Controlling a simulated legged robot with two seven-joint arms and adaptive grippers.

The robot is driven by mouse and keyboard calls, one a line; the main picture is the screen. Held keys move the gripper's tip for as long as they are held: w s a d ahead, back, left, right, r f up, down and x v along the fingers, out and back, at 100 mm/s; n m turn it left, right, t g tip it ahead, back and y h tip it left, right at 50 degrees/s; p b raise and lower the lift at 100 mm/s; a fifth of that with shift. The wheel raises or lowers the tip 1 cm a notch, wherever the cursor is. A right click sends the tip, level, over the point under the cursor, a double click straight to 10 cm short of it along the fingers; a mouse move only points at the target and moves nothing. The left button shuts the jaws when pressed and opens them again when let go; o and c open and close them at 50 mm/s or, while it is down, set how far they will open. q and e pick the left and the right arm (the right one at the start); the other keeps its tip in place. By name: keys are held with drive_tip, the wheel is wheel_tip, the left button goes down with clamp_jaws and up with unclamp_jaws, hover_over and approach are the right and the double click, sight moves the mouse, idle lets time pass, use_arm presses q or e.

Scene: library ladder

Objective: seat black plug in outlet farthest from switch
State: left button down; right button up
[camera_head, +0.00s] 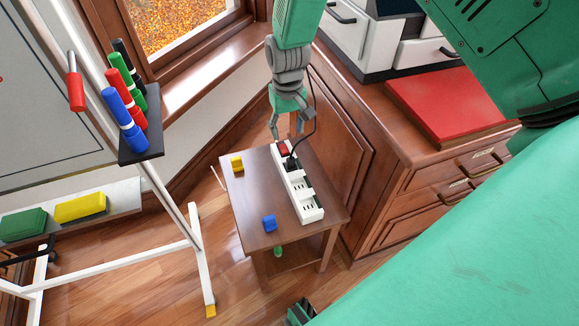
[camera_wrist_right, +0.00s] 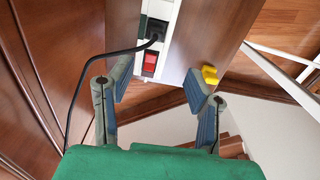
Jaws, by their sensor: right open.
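The white power strip (camera_head: 305,196) lies along a small wooden table, with a red switch (camera_head: 283,148) at its far end. The switch also shows in the right wrist view (camera_wrist_right: 150,63). The black plug (camera_head: 291,164) is at the outlet beside the switch, with its black cord rising toward my right arm. In the right wrist view the plug (camera_wrist_right: 157,30) sits on the strip; I cannot tell how deep. Outlets toward the near end look empty. My right gripper (camera_head: 287,135) is open and empty over the switch end, its fingers (camera_wrist_right: 157,82) apart. My left gripper is not recognisable.
A wooden cabinet (camera_head: 400,165) stands close on the right. A whiteboard stand (camera_head: 170,200) with markers is on the left.

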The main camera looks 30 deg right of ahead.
sight(291, 158)
drive_tip(key=f, duration=0.2)
drive_tip(key=f+b, duration=0.1)
drive_tip(key=f, duration=0.3)
drive_tip(key=shift+d+f, duration=0.3)
drive_tip(key=shift+f, duration=0.1)
drive_tip(key=shift+d+f+b, duration=0.15)
drive_tip(key=shift+f+b, duration=0.15)
drive_tip(key=shift+f, duration=0.15)
drive_tip(key=f+b, duration=0.1)
drive_tip(key=f, duration=0.1)
drive_tip(key=f+b, duration=0.1)
drive_tip(key=f, duration=0.1)
drive_tip(key=shift+s+a+f, duration=0.2)
drive_tip(key=shift+f, duration=0.2)
drive_tip(key=shift+d, duration=0.1)
drive_tip(key=shift+c, duration=1.2)
clamp_jaws()
